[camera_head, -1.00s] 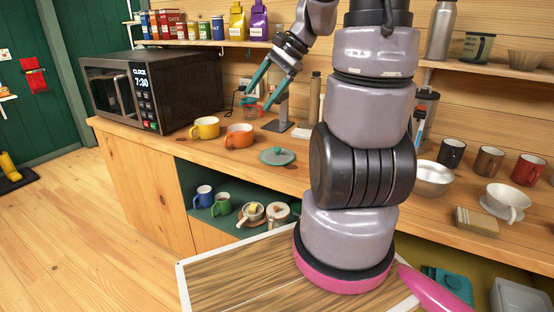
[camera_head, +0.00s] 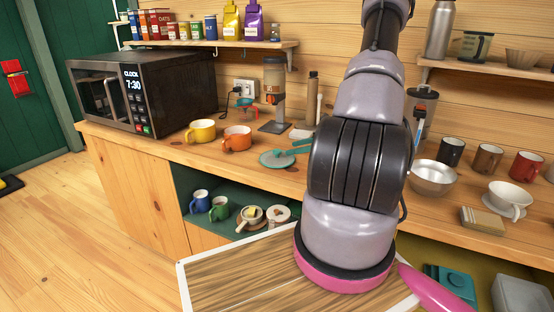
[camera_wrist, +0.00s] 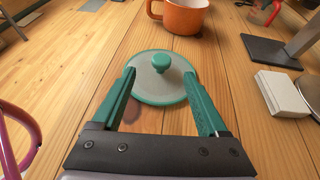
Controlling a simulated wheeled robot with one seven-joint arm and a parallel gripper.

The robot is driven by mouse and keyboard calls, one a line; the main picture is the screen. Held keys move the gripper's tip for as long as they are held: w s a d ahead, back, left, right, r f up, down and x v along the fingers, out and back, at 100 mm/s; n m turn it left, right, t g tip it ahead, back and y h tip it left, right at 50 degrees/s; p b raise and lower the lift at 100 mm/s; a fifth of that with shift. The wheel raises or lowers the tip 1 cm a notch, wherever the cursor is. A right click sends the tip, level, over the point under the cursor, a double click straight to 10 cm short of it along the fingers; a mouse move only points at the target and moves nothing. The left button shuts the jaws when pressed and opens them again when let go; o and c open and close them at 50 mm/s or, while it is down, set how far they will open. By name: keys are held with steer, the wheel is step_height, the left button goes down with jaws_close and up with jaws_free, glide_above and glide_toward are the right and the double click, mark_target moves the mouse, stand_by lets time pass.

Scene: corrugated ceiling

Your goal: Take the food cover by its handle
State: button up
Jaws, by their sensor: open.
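The food cover (camera_head: 270,160) is a round, pale lid with a teal rim, lying flat on the wooden counter. It also shows in the wrist view (camera_wrist: 152,91), with its round teal knob handle (camera_wrist: 161,62) on top. My gripper (camera_wrist: 158,73) is open and empty. Its two teal fingers reach over the cover, one on each side, pointing toward the knob. The knob shows between and slightly beyond the fingertips, and no contact is visible. In the head view, my arm hides much of the gripper, and the fingers show just right of the cover.
An orange mug (camera_head: 237,138) stands just behind the cover, with a yellow mug (camera_head: 201,131) beside it. A dark stand (camera_wrist: 270,52) and a white box (camera_wrist: 282,93) are to the right. A microwave (camera_head: 150,88) is at the left. The counter left of the cover is clear.

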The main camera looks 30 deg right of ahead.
mark_target(279, 150)
steer(key=x, duration=0.8)
steer(key=shift+w, duration=0.2)
jaws_close()
